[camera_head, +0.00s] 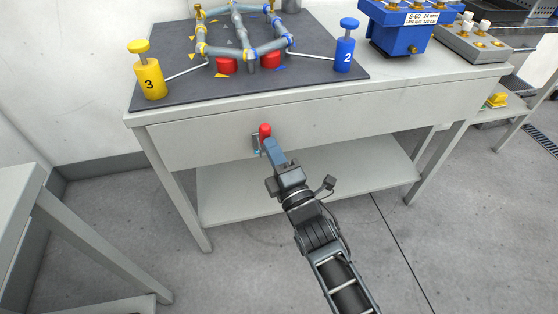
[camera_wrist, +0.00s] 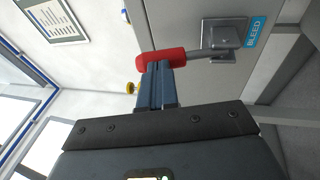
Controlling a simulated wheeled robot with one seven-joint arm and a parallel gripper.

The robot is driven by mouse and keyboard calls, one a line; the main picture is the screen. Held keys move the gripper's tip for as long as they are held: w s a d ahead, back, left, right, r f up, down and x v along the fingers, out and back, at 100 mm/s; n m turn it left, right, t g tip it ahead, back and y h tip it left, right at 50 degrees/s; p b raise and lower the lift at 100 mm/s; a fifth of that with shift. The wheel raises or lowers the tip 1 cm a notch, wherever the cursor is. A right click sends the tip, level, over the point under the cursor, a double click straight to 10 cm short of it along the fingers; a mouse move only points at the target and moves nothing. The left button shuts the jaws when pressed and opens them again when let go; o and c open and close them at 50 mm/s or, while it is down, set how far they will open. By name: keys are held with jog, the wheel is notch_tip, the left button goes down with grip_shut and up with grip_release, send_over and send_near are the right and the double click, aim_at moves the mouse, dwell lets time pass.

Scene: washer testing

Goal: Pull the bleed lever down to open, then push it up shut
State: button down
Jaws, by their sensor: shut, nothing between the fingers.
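The bleed lever has a red grip (camera_head: 265,130) on the front panel of the grey bench. In the wrist view the red grip (camera_wrist: 163,57) joins a grey shaft (camera_wrist: 205,50) that runs to a square metal mount (camera_wrist: 226,36). A blue BLEED label (camera_wrist: 256,31) is beside the mount. My gripper (camera_head: 269,143) is shut and empty, with its tips right at the red grip. In the wrist view my fingertips (camera_wrist: 158,67) meet the edge of the grip. I cannot tell whether they press on it. The mount is partly hidden in the head view.
A dark mat (camera_head: 190,95) on the bench top carries a pipe frame, a yellow cylinder marked 3 (camera_head: 149,78) and a blue cylinder marked 2 (camera_head: 345,54). A blue S-60 unit (camera_head: 398,30) stands at right. A lower shelf (camera_head: 340,185) lies under the panel. Another table (camera_head: 22,190) is at left.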

jog(key=shift+w+a, duration=0.1)
jog(key=shift+w, duration=0.05)
jog(key=shift+w+a+r+g+p, duration=0.15)
jog(key=shift+w+r+g+p, duration=0.35)
jog(key=shift+r+p, duration=0.35)
jog(key=shift+w+h, duration=0.3)
jog(key=shift+h, duration=0.1)
jog(key=shift+w+a+b, duration=0.1)
jog(key=shift+w+b, duration=0.1)
jog(key=shift+b, duration=0.2)
jog(key=shift+s, duration=0.1)
